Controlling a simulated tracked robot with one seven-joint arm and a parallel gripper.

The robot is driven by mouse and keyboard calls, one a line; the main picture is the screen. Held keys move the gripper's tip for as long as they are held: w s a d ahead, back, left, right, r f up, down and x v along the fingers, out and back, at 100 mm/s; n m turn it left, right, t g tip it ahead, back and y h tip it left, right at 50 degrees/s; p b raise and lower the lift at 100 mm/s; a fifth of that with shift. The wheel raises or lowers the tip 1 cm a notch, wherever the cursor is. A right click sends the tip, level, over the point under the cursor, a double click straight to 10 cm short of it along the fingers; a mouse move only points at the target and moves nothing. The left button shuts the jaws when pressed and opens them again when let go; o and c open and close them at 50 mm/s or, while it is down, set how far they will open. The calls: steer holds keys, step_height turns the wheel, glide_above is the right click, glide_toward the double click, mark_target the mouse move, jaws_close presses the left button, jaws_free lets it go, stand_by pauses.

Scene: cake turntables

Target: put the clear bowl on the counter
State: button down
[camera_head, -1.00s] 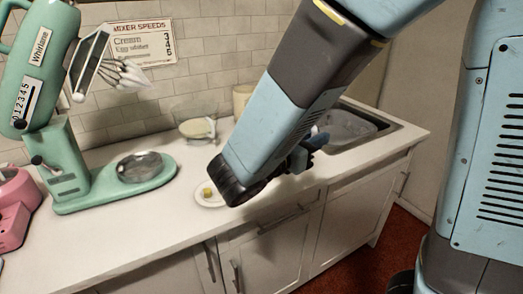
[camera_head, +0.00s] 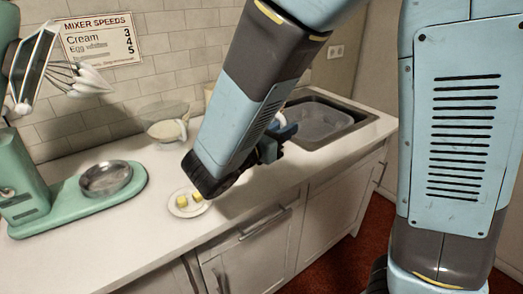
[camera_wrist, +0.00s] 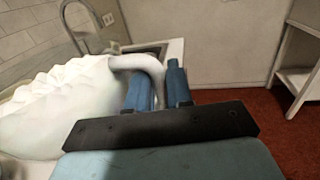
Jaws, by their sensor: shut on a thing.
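A clear bowl (camera_head: 160,112) stands at the back of the pale counter (camera_head: 145,205), near the tiled wall, with something whitish showing low in it. My arm crosses in front of the counter to its right. My gripper (camera_wrist: 158,85) is shut on a thick white curved handle (camera_wrist: 145,62). In the wrist view the handle seems to join a large white ruffled thing (camera_wrist: 60,105) at the left, whose full shape is cut off. In the head view my gripper (camera_head: 285,132) shows beside the arm's end, and most of what it holds is hidden.
A plate with yellow pieces (camera_head: 187,203) lies near the counter's front edge. A green mixer with a metal bowl (camera_head: 107,178) stands at the left. The sink (camera_head: 322,122) is at the right, with its tap (camera_wrist: 85,22) behind the white thing.

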steer(key=w+f, duration=0.1)
steer(key=w, duration=0.1)
steer(key=w+a, duration=0.1)
steer(key=w, duration=0.1)
steer(key=w+a+f, duration=0.1)
steer(key=shift+w+f, duration=0.35)
steer(key=shift+w, duration=0.05)
steer(key=w+f, duration=0.1)
steer(key=w+a+f, duration=0.1)
steer(key=f, duration=0.1)
steer(key=w+f, duration=0.1)
steer(key=shift+w+a+f, duration=0.2)
steer(key=shift+w+f, duration=0.1)
steer(key=shift+f, duration=0.05)
steer(key=shift+w+a+f, duration=0.15)
steer(key=shift+w+f, duration=0.35)
steer(key=shift+f, duration=0.1)
step_height(320, 180, down, 3)
steer(key=c, duration=1)
jaws_free()
steer(key=shift+f, duration=0.1)
steer(key=shift+a, duration=0.1)
